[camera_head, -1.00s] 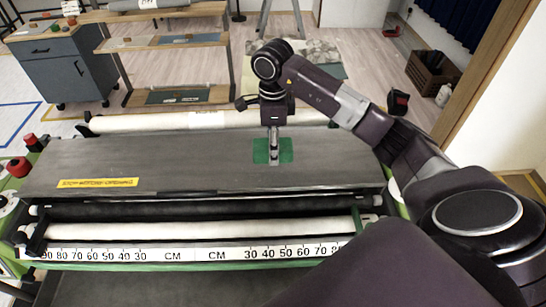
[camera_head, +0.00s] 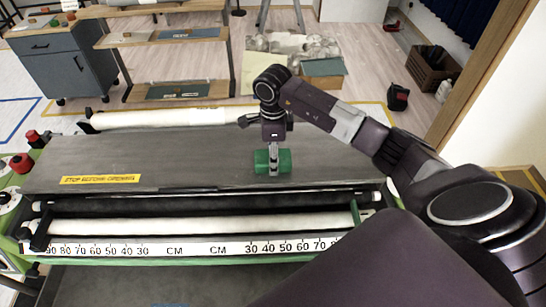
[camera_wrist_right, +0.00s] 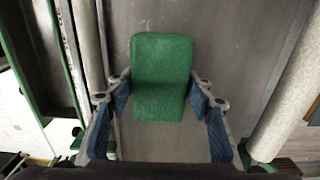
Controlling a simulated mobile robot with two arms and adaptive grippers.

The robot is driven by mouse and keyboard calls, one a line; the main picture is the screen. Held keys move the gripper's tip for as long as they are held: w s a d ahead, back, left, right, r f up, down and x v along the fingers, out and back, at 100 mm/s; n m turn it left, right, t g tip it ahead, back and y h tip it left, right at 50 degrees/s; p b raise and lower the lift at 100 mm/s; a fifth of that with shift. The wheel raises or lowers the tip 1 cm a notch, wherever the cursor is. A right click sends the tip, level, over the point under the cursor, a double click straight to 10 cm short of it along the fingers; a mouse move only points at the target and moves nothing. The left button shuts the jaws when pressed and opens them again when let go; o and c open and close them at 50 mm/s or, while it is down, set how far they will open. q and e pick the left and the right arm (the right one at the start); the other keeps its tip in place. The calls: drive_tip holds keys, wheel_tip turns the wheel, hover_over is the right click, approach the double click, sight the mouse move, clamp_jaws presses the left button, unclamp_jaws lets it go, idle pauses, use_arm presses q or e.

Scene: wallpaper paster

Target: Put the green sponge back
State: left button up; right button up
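The green sponge (camera_head: 285,161) is a small block between the fingers of my right gripper (camera_head: 273,165), over the machine's grey top near its right end. In the right wrist view the sponge (camera_wrist_right: 162,75) sits between the blue-padded fingertips of my right gripper (camera_wrist_right: 160,88). My left gripper is not in view.
A yellow warning label (camera_head: 100,180) is on the grey top's left. White rollers (camera_head: 190,229) and a centimetre scale (camera_head: 140,250) run along the front. Red knobs (camera_head: 21,163) are at the left. A blue-grey cabinet (camera_head: 67,66) and shelves stand behind. The grey top's middle is clear.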

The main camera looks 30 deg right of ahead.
drive_tip(key=o, duration=0.4)
drive_tip(key=shift+c, duration=0.2)
drive_tip(key=shift+r, duration=0.1)
drive_tip(key=shift+r+p, duration=0.1)
drive_tip(key=shift+p, duration=0.2)
drive_tip(key=shift+w+r, duration=0.1)
drive_tip(key=shift+r, duration=0.05)
drive_tip(key=r+b, duration=0.1)
drive_tip(key=r, duration=0.1)
drive_tip(key=r+b, duration=0.1)
drive_tip(key=r, duration=0.1)
drive_tip(key=r+b, duration=0.2)
drive_tip(key=shift+s+d+r, duration=0.2)
drive_tip(key=shift+d, duration=0.05)
drive_tip(key=shift+s+r, duration=0.1)
drive_tip(key=shift+r, duration=0.35)
